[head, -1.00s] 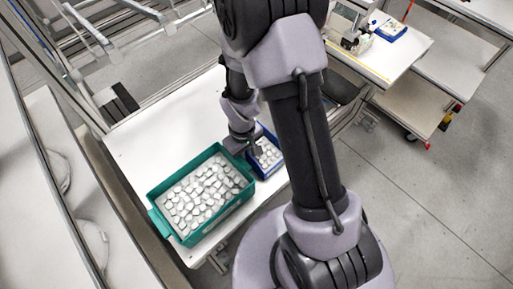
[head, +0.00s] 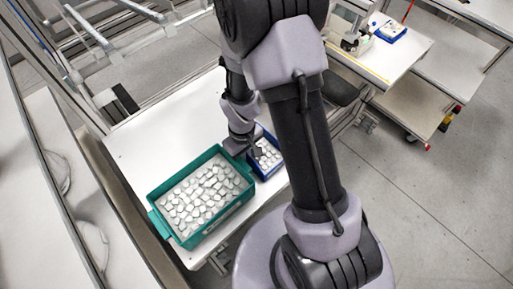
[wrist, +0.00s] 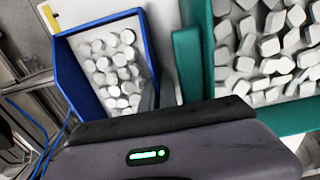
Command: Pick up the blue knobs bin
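The blue knobs bin (head: 278,164) is a small blue box of pale knobs on the white table, to the right of a larger teal bin. In the wrist view the blue bin (wrist: 69,83) fills the left side, its near end hidden behind my gripper's body. My gripper (head: 252,154) is low at the blue bin's left edge, next to the teal bin. A grey part, perhaps a finger, shows over the bin's right side in the wrist view. Whether the fingers touch the bin, or are open or shut, cannot be seen.
The teal bin (head: 153,196), full of pale pieces, stands close beside the blue bin and my gripper. The white table (head: 150,130) is clear behind them. Another table (head: 400,62) at upper right holds a second blue bin (head: 389,32).

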